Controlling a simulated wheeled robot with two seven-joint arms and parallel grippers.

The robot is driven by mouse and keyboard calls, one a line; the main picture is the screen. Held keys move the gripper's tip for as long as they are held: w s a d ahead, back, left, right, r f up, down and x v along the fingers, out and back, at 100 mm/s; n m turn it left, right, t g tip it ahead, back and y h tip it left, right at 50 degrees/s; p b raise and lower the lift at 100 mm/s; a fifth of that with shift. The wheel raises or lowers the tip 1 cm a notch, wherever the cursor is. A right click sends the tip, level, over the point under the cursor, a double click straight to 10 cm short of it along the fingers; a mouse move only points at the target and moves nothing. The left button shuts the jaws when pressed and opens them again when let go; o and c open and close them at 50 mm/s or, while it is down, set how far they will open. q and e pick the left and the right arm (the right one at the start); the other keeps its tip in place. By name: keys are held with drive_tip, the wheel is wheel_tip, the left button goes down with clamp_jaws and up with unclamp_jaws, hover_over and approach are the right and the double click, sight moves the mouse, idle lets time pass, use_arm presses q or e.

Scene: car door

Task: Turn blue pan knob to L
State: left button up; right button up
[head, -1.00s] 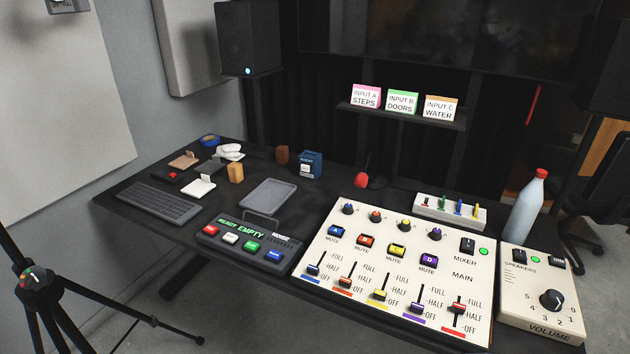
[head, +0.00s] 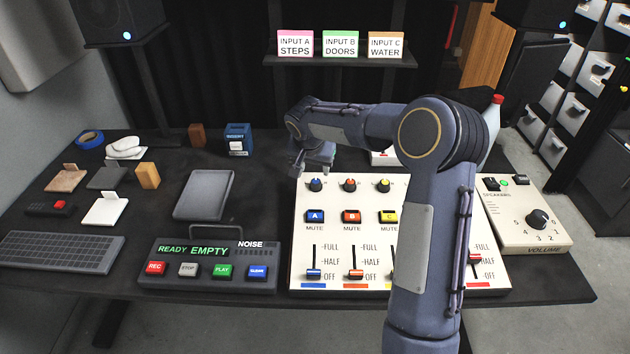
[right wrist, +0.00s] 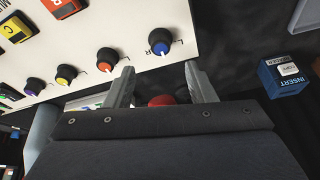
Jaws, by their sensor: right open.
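The blue pan knob (head: 316,184) is the leftmost knob in the top row of the white mixer panel (head: 300,215). In the right wrist view the blue knob (right wrist: 161,41) has an L on its right side in that picture, and it stands clear of the fingers. My right gripper (head: 318,160) is just behind the blue knob in the head view. Its two fingers (right wrist: 160,83) are spread in the right wrist view, with nothing gripped. My left gripper is not in view.
An orange knob (head: 350,185) and a yellow knob (head: 384,185) stand beside the blue one. A grey tray (head: 204,194) lies left of the panel, and a blue insert box (head: 238,139) stands behind it. My right arm hides the panel's right part.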

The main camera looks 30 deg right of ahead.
sight(316, 181)
drive_tip(key=p+x, duration=0.1)
drive_tip(key=x, duration=0.7)
drive_tip(key=shift+w+d+f, duration=0.1)
drive_tip(key=shift+w, duration=0.05)
drive_tip(key=c, duration=1)
